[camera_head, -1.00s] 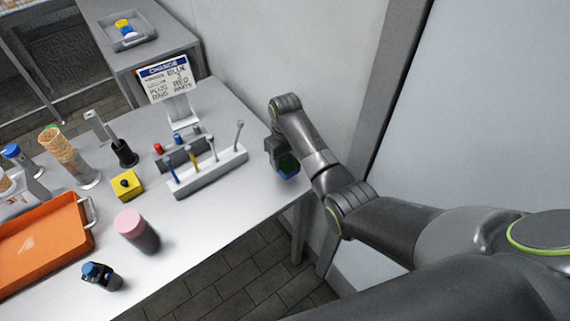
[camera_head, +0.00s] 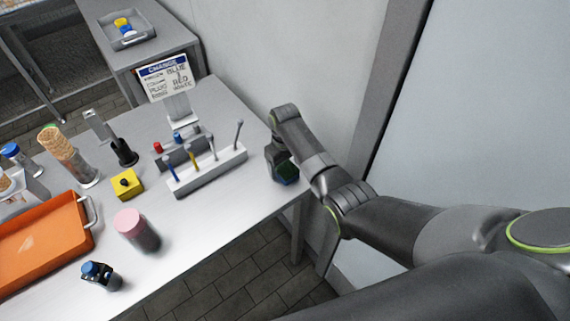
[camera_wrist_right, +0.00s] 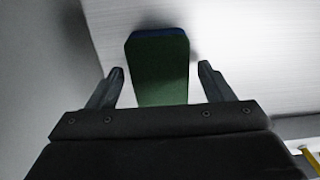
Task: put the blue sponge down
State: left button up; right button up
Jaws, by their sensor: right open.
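The blue sponge (camera_wrist_right: 158,68) shows in the right wrist view as a green face with a blue edge at its far end. It is between the two fingers of my right gripper (camera_wrist_right: 160,82), with a gap on each side. In the head view the sponge (camera_head: 287,173) is at the right end of the table, below my right gripper (camera_head: 280,160); the gripper hides part of it. My right gripper is open around it. In the wrist view the sponge's shadow lies close beside it on the table. My left gripper is not in view.
The table (camera_head: 205,235) holds a rack of tools (camera_head: 208,172), an orange tray (camera_head: 45,240), a pink-topped cylinder (camera_head: 135,228), a yellow box (camera_head: 127,184) and a sign (camera_head: 166,77). A wall is close behind my right gripper. The front right tabletop is clear.

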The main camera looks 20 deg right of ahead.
aim_at(285, 167)
jog(key=shift+r, duration=0.45)
notch_tip(285, 167, up, 11)
jog(key=shift+r, duration=0.2)
dwell(0.4)
